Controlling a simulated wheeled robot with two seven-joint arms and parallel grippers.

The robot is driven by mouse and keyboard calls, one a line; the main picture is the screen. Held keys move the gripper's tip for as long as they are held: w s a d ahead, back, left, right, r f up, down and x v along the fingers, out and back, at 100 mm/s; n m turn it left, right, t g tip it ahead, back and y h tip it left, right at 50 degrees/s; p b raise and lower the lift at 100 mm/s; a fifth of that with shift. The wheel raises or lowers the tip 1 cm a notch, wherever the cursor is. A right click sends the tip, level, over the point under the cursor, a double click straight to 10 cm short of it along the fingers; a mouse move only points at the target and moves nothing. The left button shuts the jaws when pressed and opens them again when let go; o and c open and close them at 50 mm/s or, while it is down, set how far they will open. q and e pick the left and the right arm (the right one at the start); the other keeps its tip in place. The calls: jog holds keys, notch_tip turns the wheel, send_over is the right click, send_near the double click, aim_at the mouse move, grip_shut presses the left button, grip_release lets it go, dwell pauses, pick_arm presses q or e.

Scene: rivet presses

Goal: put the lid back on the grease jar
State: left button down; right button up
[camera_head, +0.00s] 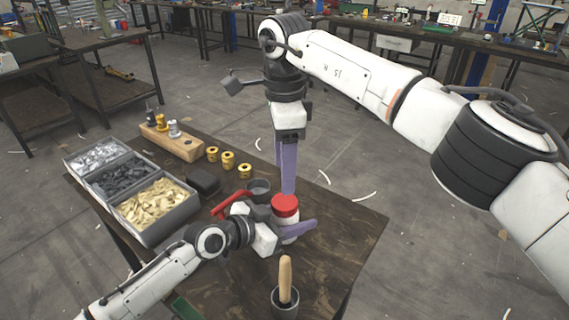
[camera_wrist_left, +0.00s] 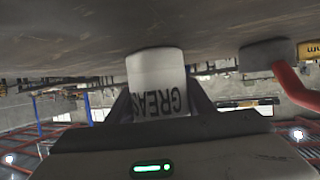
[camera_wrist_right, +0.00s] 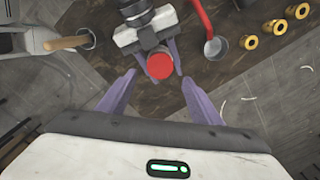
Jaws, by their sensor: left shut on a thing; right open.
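The white grease jar (camera_wrist_left: 158,80) stands on the table, and its lettering shows inverted in the left wrist view. The red lid (camera_head: 285,205) sits on top of the jar; I cannot tell whether it is fully seated. My left gripper (camera_head: 297,231) is shut around the jar's side, hiding much of it in the head view. My right gripper (camera_head: 287,190) points down from above, its fingers open and empty. In the right wrist view the lid (camera_wrist_right: 160,66) lies between and beyond the open fingertips. The left wrist view does not show the lid.
A grey cup with a red handle (camera_head: 228,205) is just left of the jar. A dark cup (camera_head: 285,303) holding a wooden handle stands in front. Yellow rings (camera_head: 228,158), a black box (camera_head: 203,182) and a three-part bin (camera_head: 172,225) are left. The table's right side is clear.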

aim_at(284, 201)
jog(key=shift+f, duration=4)
